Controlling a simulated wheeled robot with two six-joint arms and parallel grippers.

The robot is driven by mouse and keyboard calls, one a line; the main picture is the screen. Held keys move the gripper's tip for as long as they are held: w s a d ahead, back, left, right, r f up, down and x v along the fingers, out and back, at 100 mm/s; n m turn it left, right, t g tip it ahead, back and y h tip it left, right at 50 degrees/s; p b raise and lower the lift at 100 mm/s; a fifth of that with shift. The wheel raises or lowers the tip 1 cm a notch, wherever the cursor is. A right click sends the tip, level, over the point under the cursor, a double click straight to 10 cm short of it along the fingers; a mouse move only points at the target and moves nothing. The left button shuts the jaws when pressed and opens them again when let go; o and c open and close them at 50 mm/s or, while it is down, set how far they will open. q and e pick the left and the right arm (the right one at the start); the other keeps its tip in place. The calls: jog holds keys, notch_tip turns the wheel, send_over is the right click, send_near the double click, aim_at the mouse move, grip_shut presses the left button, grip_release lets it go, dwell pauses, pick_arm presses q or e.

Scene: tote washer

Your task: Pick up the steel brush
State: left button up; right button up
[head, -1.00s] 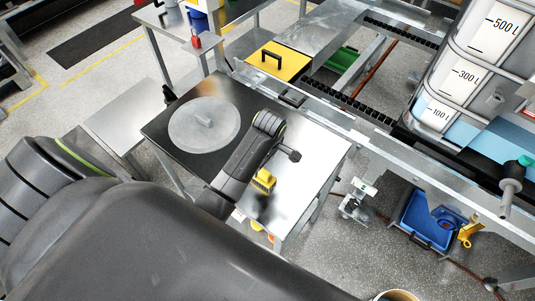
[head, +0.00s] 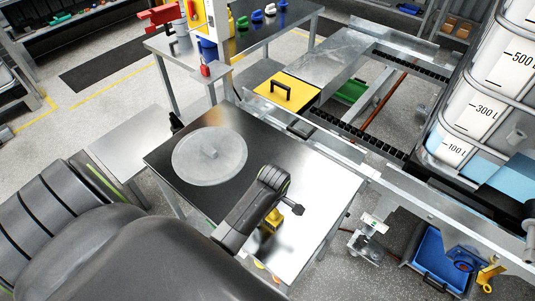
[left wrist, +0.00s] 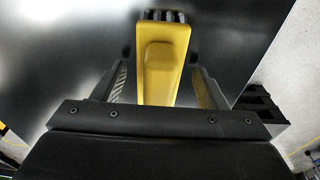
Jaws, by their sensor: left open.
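The steel brush, with a yellow body and a dark ridged end, lies on the dark metal table top (head: 185,125). In the left wrist view the brush (left wrist: 160,75) sits between the two fingers of my left gripper (left wrist: 160,68), its dark end pointing away. The fingers are open, one on each side, with a visible gap at least near their tips. In the head view part of the yellow brush (head: 272,218) shows beside my left arm, which hides most of the gripper. My right gripper is not in view.
A round grey disc (head: 209,155) lies on the same table, left of my arm. Behind are a yellow lid with a black handle (head: 287,90) and a roller conveyor (head: 345,130). A blue bin (head: 438,262) is on the floor at right. The table's right part is clear.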

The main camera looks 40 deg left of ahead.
pick_arm(q)
jog(key=shift+d+r, duration=0.1)
jog(key=shift+c, duration=0.7)
jog(key=shift+w, duration=0.15)
jog(key=c, duration=1)
jog(key=shift+o, duration=0.2)
